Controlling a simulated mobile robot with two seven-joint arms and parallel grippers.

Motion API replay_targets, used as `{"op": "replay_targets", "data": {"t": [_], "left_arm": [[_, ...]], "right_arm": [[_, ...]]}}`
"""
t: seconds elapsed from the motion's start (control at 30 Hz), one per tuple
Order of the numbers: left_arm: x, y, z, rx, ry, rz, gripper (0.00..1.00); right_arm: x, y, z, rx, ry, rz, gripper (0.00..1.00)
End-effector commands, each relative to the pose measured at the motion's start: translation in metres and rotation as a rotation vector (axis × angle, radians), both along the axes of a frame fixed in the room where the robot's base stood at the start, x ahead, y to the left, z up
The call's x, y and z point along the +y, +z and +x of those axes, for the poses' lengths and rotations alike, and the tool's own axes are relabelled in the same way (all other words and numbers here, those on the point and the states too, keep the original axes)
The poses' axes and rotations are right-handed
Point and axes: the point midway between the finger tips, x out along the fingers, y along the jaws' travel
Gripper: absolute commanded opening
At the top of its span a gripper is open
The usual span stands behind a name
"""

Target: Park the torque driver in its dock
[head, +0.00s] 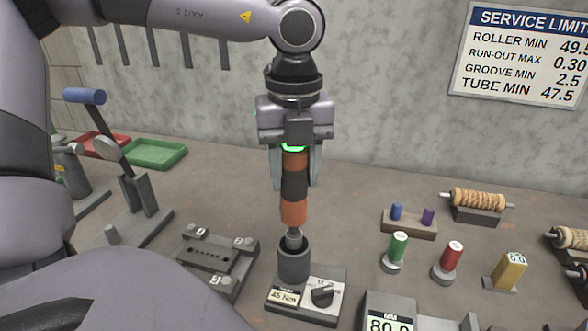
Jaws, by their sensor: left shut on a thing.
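The torque driver (294,200) has an orange and black handle and hangs upright, tip down. My left gripper (296,170) is shut on the upper part of its handle, with one finger on each side. The dock (294,262) is a dark grey cylinder standing on a base plate with a "45 Nm" label and a black dial. The driver's grey lower end is at the mouth of the dock cylinder, in line with it. How deep the tip sits is hidden by the cylinder wall. My right gripper is not in view.
A dark fixture block (215,258) stands left of the dock. A display reading 80.0 (388,318) stands at front right. Green (397,246) and red (448,262) cylinders, a yellow block (509,270) and a wooden holder (409,223) are to the right. Red and green trays (157,154) lie at back left.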

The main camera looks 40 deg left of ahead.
Motion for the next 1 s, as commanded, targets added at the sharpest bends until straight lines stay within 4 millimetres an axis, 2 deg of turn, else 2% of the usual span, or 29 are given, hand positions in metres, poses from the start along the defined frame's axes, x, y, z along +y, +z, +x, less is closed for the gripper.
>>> {"op": "replay_targets", "data": {"t": [1.0], "left_arm": [[-0.0004,0.0010,0.0003,-0.003,0.000,0.000,0.01]], "right_arm": [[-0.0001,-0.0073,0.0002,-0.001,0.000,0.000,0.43]]}}
